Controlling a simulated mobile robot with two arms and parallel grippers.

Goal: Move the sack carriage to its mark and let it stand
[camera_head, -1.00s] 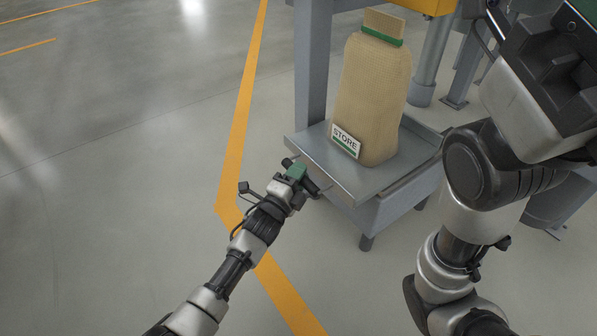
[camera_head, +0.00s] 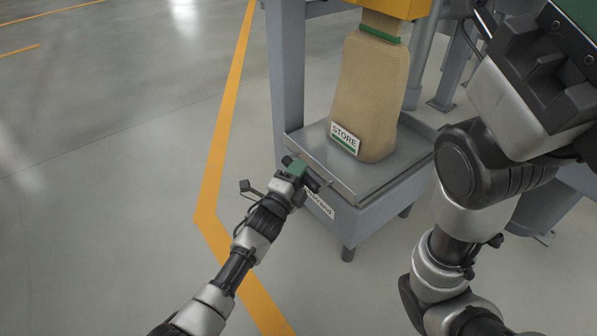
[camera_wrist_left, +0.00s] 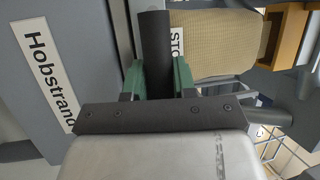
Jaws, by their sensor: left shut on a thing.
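The sack carriage is a grey metal tray (camera_head: 303,147) carrying a tan woven sack (camera_head: 370,95), upright, with a green band near its top and a STORE sign (camera_head: 345,138). The sack's top meets the underside of the yellow housing (camera_head: 405,8) in the head view. My left gripper (camera_head: 312,180) is shut on the dark handle bar at the carriage's near edge. The left wrist view shows the bar (camera_wrist_left: 155,55) between the green fingers. No mark for the carriage can be made out. My right arm shows at the right, its gripper out of the picture.
The carriage sits on a grey stand with a Hobstrand label (camera_head: 319,204). A grey post (camera_head: 287,75) rises behind its left side. A yellow floor line (camera_head: 213,170) runs left of the stand. The floor at the left is clear.

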